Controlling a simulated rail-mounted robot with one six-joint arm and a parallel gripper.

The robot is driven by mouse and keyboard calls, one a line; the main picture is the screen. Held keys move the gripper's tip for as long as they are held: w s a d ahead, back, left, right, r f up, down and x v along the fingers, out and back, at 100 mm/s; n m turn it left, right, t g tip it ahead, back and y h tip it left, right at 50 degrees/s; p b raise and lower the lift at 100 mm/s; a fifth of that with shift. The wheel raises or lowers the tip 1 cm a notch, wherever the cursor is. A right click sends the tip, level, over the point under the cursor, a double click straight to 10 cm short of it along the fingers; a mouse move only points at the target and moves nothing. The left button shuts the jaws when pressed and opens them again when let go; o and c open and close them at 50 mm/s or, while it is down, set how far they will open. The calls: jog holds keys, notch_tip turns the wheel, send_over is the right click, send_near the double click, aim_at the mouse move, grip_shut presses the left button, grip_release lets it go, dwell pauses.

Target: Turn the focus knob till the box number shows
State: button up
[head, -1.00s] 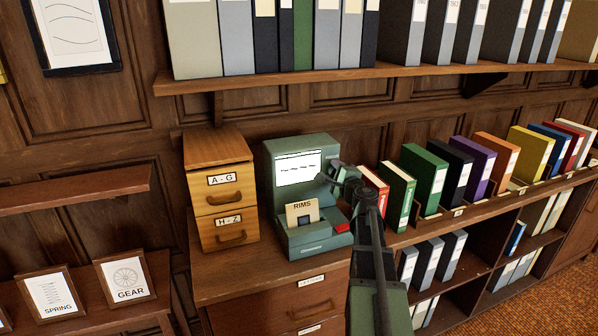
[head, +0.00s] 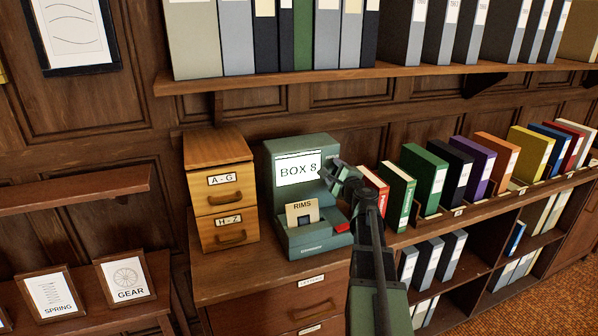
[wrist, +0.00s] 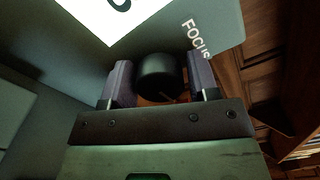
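The green-grey reader (head: 305,143) stands on the wooden cabinet. Its white screen (head: 290,178) shows "BOX 8" in large letters; the last character is small in view but reads as 8. A card marked RIMS (head: 302,213) stands in the reader's lower front. My gripper (head: 328,176) is at the right side of the screen. In the head view my gripper hides the knob.
A wooden two-drawer card box (head: 222,190) marked A-G and H-Z stands left of the reader. Red and green binders (head: 398,190) stand close to the right of my arm. A shelf (head: 300,79) of binders runs above. A red part (head: 342,226) shows on the reader's base.

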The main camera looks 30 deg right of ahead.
jog(key=shift+o, duration=1.1)
jog(key=shift+s, duration=0.1)
jog(key=s+a, duration=0.1)
jog(key=s, duration=0.7)
jog(key=shift+s+a, duration=0.3)
jog(key=shift+a, duration=0.05)
